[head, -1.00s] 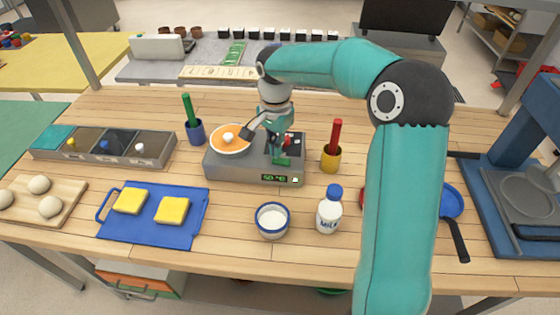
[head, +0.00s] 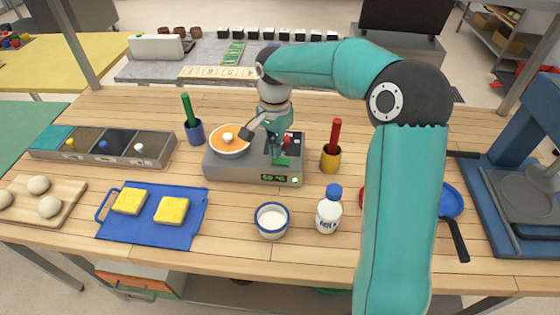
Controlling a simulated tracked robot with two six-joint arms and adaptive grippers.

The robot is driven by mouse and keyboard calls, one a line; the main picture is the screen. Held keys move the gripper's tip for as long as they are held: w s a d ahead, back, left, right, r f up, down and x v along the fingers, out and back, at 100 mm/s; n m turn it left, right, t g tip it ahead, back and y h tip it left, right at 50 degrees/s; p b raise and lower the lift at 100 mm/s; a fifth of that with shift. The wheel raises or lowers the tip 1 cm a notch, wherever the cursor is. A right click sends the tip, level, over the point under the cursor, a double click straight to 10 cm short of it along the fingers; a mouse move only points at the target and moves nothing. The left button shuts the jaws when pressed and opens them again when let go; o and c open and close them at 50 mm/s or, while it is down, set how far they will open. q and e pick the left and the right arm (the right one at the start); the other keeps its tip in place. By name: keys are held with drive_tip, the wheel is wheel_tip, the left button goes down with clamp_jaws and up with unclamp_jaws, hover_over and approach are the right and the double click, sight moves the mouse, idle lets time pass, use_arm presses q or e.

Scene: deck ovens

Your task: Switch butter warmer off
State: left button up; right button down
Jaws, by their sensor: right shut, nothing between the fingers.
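The butter warmer (head: 225,172) is a low grey box on the wooden table. A round pan of orange contents (head: 229,140) with a pale lump sits in its left top. A small display with green digits (head: 275,179) is on its front face; the digits are too small to read surely. A red part (head: 287,141) shows on the right of its top, partly hidden by my gripper. My right gripper (head: 281,160) is shut and empty, pointing down over the right part of the warmer's top. I cannot tell whether it touches. My left gripper is out of view.
A blue cup with a green-handled tool (head: 195,133) stands left of the warmer, a yellow cup with a red-handled one (head: 330,158) right. A white bowl (head: 271,220) and milk bottle (head: 329,212) stand in front. A blue board (head: 150,232) holds yellow blocks.

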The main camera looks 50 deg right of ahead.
sight(275, 160)
drive_tip(key=shift+f+b, duration=0.8)
drive_tip(key=shift+f, duration=0.3)
idle(0.3)
drive_tip(key=shift+r, duration=0.15)
drive_tip(key=shift+r+p, duration=2.85)
drive_tip(key=shift+r, duration=0.6)
